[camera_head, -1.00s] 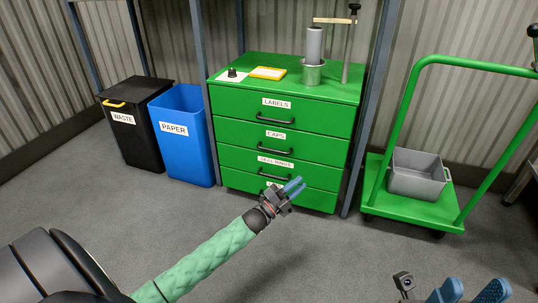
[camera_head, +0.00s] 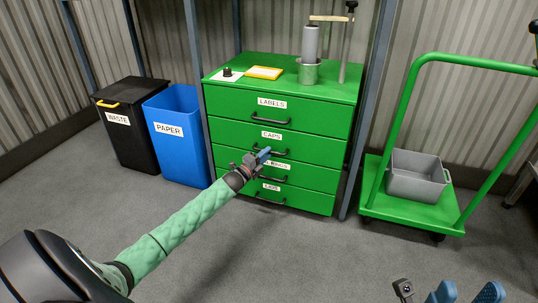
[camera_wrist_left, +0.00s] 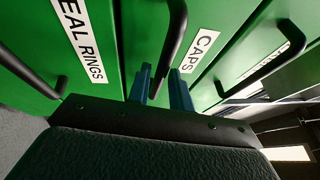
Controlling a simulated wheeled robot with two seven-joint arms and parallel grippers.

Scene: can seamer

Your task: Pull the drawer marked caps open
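The green caps drawer (camera_head: 230,133) is the second from the top in the cabinet and looks shut. Its black bar handle (camera_head: 284,152) sits below the CAPS label (camera_head: 271,135). My left gripper (camera_head: 265,152) is at this handle, with its blue fingers apart. In the left wrist view, the caps handle (camera_wrist_left: 174,35) runs down toward the gap between the two fingers (camera_wrist_left: 160,88), and the CAPS label (camera_wrist_left: 201,46) is to its right. I cannot tell whether a finger touches the bar. My right gripper (camera_head: 467,292) is open and empty at the lower right.
The labels drawer (camera_head: 325,112) is above and the seal rings drawer (camera_head: 315,178) below. A can seamer (camera_head: 310,55) stands on the cabinet top. Waste (camera_head: 130,130) and paper (camera_head: 183,140) bins stand left; a green cart (camera_head: 415,212) with a grey bin (camera_head: 415,175) stands right. Floor in front is clear.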

